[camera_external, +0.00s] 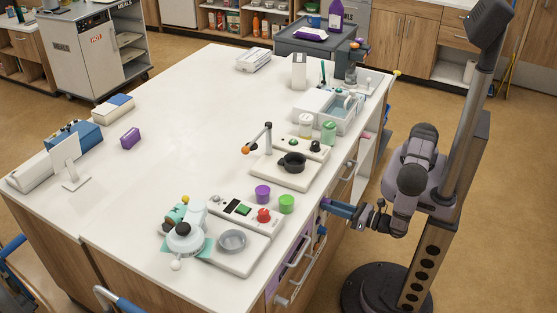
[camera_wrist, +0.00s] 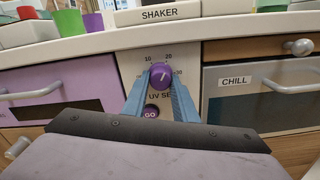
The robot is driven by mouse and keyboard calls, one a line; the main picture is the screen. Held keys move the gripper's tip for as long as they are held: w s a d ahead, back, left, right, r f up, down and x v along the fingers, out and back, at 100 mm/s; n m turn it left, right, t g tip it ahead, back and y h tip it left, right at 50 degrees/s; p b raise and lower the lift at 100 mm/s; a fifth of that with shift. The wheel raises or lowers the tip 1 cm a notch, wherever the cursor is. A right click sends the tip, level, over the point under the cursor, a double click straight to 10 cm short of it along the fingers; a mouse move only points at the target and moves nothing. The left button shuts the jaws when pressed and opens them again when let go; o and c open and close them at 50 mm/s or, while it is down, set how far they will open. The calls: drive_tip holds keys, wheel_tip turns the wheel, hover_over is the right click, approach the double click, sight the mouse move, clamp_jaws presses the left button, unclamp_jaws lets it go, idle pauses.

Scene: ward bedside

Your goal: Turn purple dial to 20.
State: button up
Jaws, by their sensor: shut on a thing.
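The purple dial (camera_wrist: 161,76) sits on a pale front panel (camera_wrist: 132,42) in the wrist view, with numbers 10, 20 and 30 printed around its upper side. A faint pale mark on its face seems to point up and slightly right, roughly toward 20; it is too small to read exactly. My gripper (camera_wrist: 160,84) is shut on the dial, one blue finger on each side. In the external view my gripper (camera_external: 325,204) reaches the counter's front face from the right; the dial cannot be made out there.
Below the dial is a purple GO button (camera_wrist: 151,112), partly between the fingers. A purple drawer front (camera_wrist: 60,95) with a handle is on the left, and a grey CHILL drawer (camera_wrist: 255,95) on the right. Purple (camera_external: 263,193) and green (camera_external: 287,203) cups stand on the counter above.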

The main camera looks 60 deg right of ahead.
drive_tip(key=o, duration=1)
drive_tip(key=shift+o, duration=0.2)
drive_tip(key=shift+s, duration=0.15)
drive_tip(key=s+b, duration=0.1)
drive_tip(key=s, duration=0.6)
drive_tip(key=shift+b, duration=0.35)
